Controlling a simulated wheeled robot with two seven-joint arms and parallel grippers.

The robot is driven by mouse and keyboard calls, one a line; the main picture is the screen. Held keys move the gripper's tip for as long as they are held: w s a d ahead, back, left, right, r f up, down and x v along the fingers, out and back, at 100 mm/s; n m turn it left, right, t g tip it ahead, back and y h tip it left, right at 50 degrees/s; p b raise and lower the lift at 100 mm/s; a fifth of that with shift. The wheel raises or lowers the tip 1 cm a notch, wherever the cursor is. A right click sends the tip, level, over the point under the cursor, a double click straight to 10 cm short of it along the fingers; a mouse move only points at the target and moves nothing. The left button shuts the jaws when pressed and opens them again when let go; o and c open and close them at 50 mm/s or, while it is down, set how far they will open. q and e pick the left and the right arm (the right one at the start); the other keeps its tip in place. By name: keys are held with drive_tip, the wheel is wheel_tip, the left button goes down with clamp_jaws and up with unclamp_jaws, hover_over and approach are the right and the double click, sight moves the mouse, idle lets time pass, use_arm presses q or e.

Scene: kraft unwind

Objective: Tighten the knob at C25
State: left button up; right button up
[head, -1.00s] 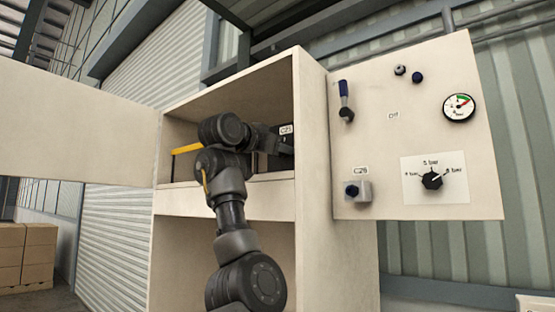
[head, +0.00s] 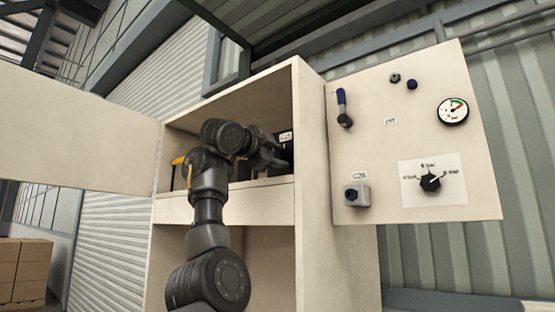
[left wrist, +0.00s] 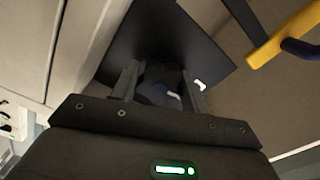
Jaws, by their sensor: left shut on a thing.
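My left gripper (head: 272,154) reaches into the upper compartment of the open cabinet, close to a dark box with a small white label (head: 286,136). The label's text is too small to read surely. In the left wrist view, the two fingers of my left gripper (left wrist: 160,86) are on either side of a dark knob-like part (left wrist: 163,76) in front of a dark plate (left wrist: 205,58). The gripper is shut on this part. In the head view my arm hides the part. My right gripper is not in view.
The cabinet's right door panel (head: 395,130) carries a blue-handled lever (head: 343,108), a gauge (head: 453,110), a black selector (head: 430,183) and a small blue-knobbed box (head: 356,195). A yellow bar (left wrist: 288,38) is beside the gripper. The left door (head: 75,125) stands open.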

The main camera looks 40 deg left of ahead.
use_arm(q)
drive_tip(key=shift+w+f+m, duration=0.1)
drive_tip(key=shift+f+m, duration=0.2)
drive_tip(key=shift+m, duration=0.4)
drive_tip(key=o, duration=1)
drive_tip(key=shift+s+d+r, duration=0.2)
drive_tip(key=shift+s+r, duration=0.05)
drive_tip(key=shift+s, duration=0.05)
